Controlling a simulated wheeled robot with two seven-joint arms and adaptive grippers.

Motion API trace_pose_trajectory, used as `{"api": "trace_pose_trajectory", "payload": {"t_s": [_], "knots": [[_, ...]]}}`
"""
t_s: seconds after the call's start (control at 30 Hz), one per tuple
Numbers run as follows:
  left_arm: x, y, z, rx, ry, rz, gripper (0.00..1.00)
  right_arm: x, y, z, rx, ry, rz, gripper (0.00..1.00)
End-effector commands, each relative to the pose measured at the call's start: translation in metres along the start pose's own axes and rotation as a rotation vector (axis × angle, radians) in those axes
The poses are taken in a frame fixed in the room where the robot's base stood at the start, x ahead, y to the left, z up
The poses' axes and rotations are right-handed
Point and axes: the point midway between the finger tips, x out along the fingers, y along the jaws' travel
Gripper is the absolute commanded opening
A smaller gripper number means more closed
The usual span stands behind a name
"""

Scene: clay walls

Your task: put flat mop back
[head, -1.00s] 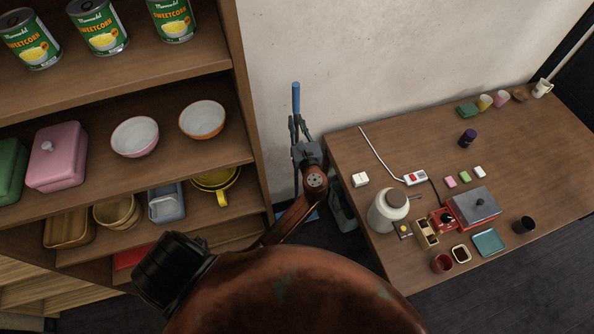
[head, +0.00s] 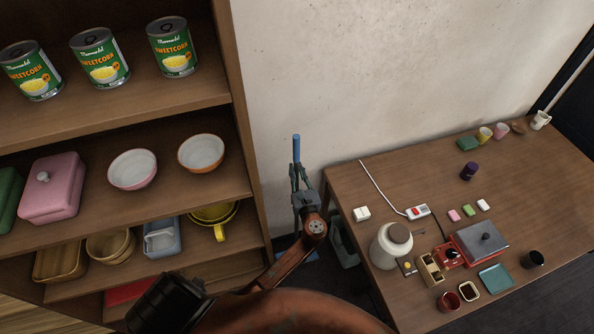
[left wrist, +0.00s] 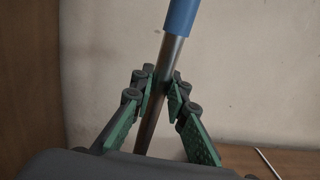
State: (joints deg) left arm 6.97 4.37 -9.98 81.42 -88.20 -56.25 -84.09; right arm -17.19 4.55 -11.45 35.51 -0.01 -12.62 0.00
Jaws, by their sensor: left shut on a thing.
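The flat mop (head: 296,148) stands upright near the wall, in the gap between the shelf unit and the table. Its blue grip is above my left gripper (head: 297,170). In the left wrist view the mop's metal pole (left wrist: 166,72) runs between the green fingers of my left gripper (left wrist: 165,88), which are shut on it. Part of a blue flat mop head (head: 311,256) shows low behind my arm; most of it is hidden. My right gripper is not in view.
A wooden shelf unit (head: 240,117) with cans, bowls and boxes stands close on the left. A wooden table (head: 400,173) with a jar (head: 391,246), a grey-lidded box (head: 482,240) and cups is on the right. A grey bin-like container (head: 345,250) stands on the floor beside the table.

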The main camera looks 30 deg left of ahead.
Motion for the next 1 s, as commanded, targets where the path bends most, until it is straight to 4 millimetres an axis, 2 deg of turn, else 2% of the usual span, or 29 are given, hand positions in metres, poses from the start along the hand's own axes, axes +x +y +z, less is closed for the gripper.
{"api": "trace_pose_trajectory", "payload": {"t_s": [0.27, 0.63, 0.77, 1.0], "knots": [[0.000, 0.000, -0.001, 0.000, 0.000, 0.000, 0.31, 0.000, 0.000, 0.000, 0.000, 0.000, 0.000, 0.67], [-0.004, 0.000, 0.001, 0.000, 0.001, 0.000, 0.31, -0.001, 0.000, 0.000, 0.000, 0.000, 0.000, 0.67], [-0.022, 0.001, 0.000, 0.000, 0.003, 0.000, 0.31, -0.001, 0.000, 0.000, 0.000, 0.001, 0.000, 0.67], [-0.073, 0.000, 0.000, 0.000, 0.003, 0.000, 0.31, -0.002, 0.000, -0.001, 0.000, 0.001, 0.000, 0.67]]}}
